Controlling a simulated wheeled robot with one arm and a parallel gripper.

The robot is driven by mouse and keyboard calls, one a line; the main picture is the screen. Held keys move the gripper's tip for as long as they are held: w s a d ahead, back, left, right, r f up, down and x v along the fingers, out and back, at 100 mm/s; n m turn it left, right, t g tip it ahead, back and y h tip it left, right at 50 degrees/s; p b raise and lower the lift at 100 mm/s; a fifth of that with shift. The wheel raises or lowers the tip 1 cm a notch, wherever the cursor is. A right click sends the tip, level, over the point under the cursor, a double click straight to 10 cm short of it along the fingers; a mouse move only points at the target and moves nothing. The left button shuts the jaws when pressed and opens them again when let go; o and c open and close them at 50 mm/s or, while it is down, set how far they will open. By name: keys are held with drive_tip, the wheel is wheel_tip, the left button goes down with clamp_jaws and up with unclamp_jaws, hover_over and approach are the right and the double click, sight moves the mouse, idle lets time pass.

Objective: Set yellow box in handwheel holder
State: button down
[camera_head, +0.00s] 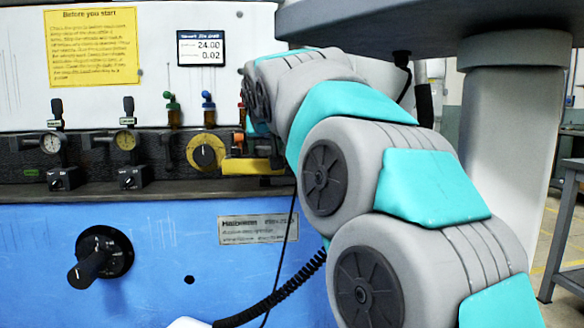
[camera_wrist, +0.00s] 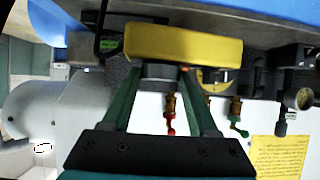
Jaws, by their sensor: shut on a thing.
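The yellow box (camera_head: 250,166) is at the black ledge of the machine in the head view, just right of a round black dial with a yellow ring (camera_head: 206,152). In the wrist view the yellow box (camera_wrist: 185,43) is a wide, rounded block across the fingertips. My gripper (camera_wrist: 157,75) has its green fingers closed on the box's grey lower part. In the head view my arm hides most of the gripper. I cannot clearly make out the handwheel holder, nor whether the box touches the ledge.
Left of the box are dial gauges (camera_head: 126,140) and small valves with green (camera_head: 172,105) and blue handles. A handwheel with a crank (camera_head: 100,258) is on the blue front. A grey column (camera_head: 505,130) and overhead slab stand close right of my arm.

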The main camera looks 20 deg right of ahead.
drive_tip(key=shift+w+d+f+p, duration=0.35)
drive_tip(key=shift+w+d+f, duration=0.5)
drive_tip(key=shift+w+d, duration=0.8)
drive_tip(key=shift+w+d+f+p, duration=0.35)
drive_tip(key=shift+w+d+f, duration=0.55)
drive_tip(key=shift+d, duration=1.4)
drive_tip(key=shift+w+d+f+p, duration=0.35)
drive_tip(key=shift+w+d+f, duration=0.45)
drive_tip(key=shift+w+d, duration=0.85)
drive_tip(key=shift+c, duration=0.9)
unclamp_jaws()
drive_tip(key=shift+s+d+f, duration=0.1)
drive_tip(key=shift+s+d, duration=0.15)
drive_tip(key=shift+s, duration=0.05)
drive_tip(key=shift+s+a, duration=0.1)
